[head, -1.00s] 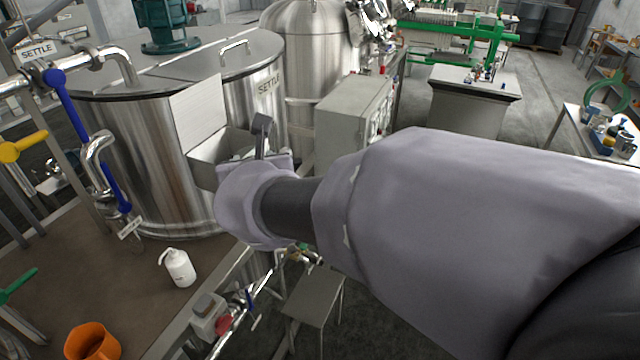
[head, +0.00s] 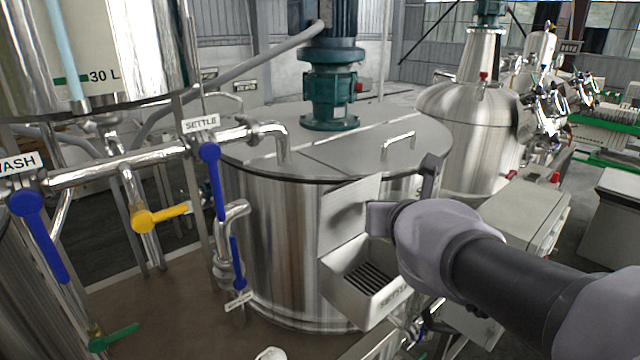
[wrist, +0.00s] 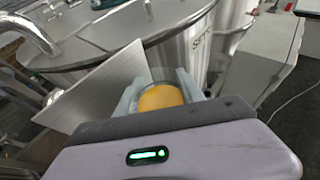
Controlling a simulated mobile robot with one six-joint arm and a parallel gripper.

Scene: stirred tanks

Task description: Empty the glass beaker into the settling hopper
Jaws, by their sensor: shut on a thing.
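The settling hopper (head: 372,292) is a grey steel box with a dark slotted grate, a raised back plate and a "SETTLE" label, fixed to the front of the large steel tank. My gripper (wrist: 158,92) is shut on the glass beaker (wrist: 160,97), which shows yellow-orange contents between the two pale fingers. In the head view my wrist is at the right of the hopper's opening and hides the beaker. The hopper's back plate (wrist: 108,88) also shows in the wrist view, left of the beaker. The beaker's exact tilt cannot be told.
The tank's lid carries a green motor (head: 331,85) and a handle. Pipes with blue valve levers (head: 211,180) and a yellow lever (head: 158,217) stand left of the hopper. A grey cabinet (head: 520,225) stands behind my arm on the right.

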